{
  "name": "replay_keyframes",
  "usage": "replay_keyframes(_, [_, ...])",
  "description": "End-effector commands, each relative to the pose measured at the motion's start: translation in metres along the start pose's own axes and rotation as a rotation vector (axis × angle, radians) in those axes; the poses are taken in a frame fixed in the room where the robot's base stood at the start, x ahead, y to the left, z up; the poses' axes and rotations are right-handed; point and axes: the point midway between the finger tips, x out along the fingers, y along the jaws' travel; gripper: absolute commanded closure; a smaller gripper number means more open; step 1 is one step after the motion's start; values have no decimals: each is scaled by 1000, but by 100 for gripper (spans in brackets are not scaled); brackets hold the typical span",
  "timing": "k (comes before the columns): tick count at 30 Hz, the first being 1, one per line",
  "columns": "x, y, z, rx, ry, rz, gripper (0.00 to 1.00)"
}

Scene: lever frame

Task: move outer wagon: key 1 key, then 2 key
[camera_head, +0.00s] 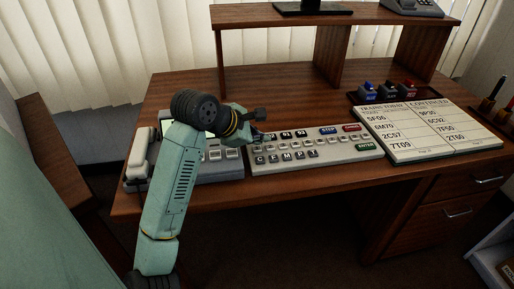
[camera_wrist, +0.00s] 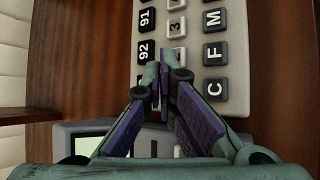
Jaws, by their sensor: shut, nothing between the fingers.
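The long pale keypad (camera_head: 376,153) lies on the desk in the head view, with rows of dark and light keys. My gripper (camera_head: 262,139) is over its left end. In the wrist view the fingers of my gripper (camera_wrist: 166,80) are together with nothing between them, over the pale middle row. A key marked 3 (camera_wrist: 177,29) shows just beyond the fingertips. I cannot make out the 1 key or the 2 key; the fingers cover part of that row. Whether the tips touch a key I cannot tell. No outer wagon is identifiable.
A desk phone (camera_head: 140,150) stands left of the keypad, partly behind my arm. An open timetable book (camera_head: 428,130) lies to the right. Blue, black and red items (camera_head: 391,90) stand behind it. A raised wooden shelf (camera_head: 270,16) spans the back.

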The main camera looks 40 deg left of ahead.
Motion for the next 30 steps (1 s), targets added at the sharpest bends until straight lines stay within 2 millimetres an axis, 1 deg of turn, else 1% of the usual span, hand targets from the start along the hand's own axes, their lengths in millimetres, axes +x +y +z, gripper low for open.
replay_keyframes(17, [0, 0, 0, 0, 0, 0, 100])
replay_keyframes(30, [7, -5, -5, 0, 1, 1, 100])
